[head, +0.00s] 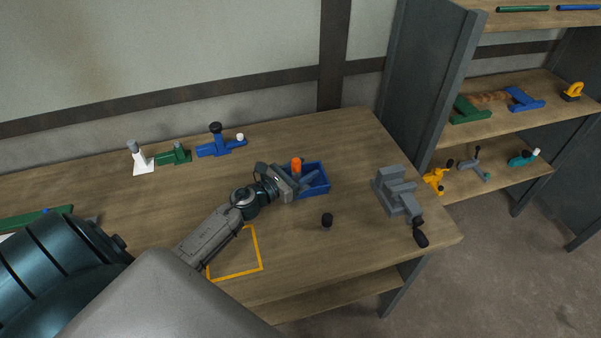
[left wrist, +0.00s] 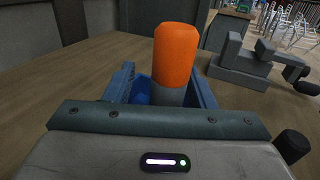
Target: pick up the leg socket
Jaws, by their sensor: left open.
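An upright piece with an orange cylindrical top (head: 297,165) and a grey lower part stands at the blue bin (head: 325,181). It fills the middle of the left wrist view (left wrist: 176,55). A short black cylinder (head: 327,220) stands on the table in front of the bin, and at the lower right of the left wrist view (left wrist: 293,145). No label shows which is the leg socket. My left gripper (head: 306,181) is open at the bin, close to the orange-topped piece, whose lower end is hidden. My right gripper is out of view.
A grey vise (head: 397,192) with a black-knobbed handle stands at the table's right. White, green and blue fixtures (head: 215,148) stand along the back. An orange outlined square (head: 258,249) marks the front. Shelves (head: 510,105) with parts stand at the right. The table between bin and vise is clear.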

